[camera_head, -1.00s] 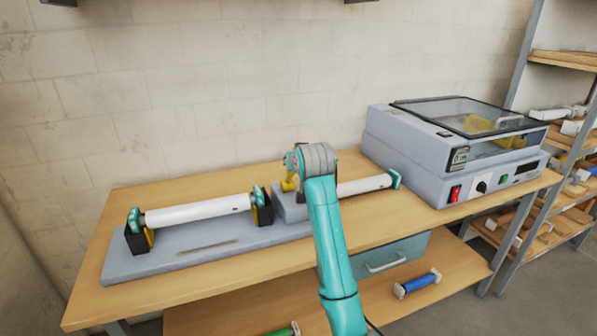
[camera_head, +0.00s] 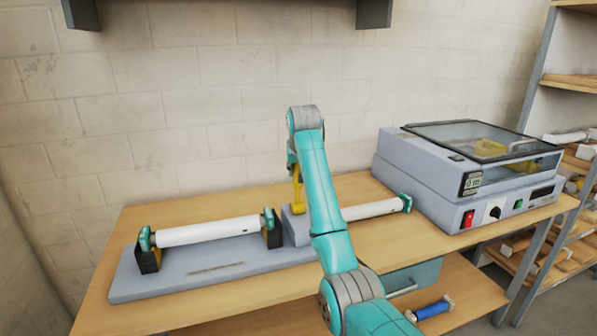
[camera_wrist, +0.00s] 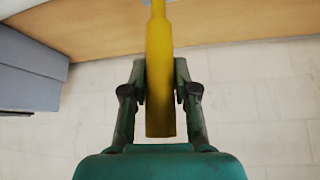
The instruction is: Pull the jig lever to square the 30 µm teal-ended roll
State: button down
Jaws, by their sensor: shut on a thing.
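The yellow jig lever (camera_head: 298,197) stands roughly upright at the grey block near the middle of the bench. My gripper (camera_wrist: 160,72) is shut on the lever (camera_wrist: 158,112), with a finger on each side of it. In the head view my gripper (camera_head: 294,172) is small and partly hidden by my arm. A white roll with teal ends (camera_head: 208,231) lies across two black holders on the grey base at left. Another white roll with a teal end (camera_head: 371,209) lies to the right, its left part behind my arm. I cannot read a film thickness on either.
The grey laminator (camera_head: 455,185) with a clear lid stands at the right of the wooden bench (camera_head: 225,287). A blue roll (camera_head: 432,308) lies on the lower shelf. Shelving stands at far right. The brick wall is close behind the bench.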

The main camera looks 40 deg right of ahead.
dwell(0.4)
jog(key=c, duration=0.9)
grip_release()
jog(key=shift+w+f, duration=0.1)
jog(key=shift+w, duration=0.05)
jog(key=v, duration=1.2)
jog(key=shift+a, duration=0.1)
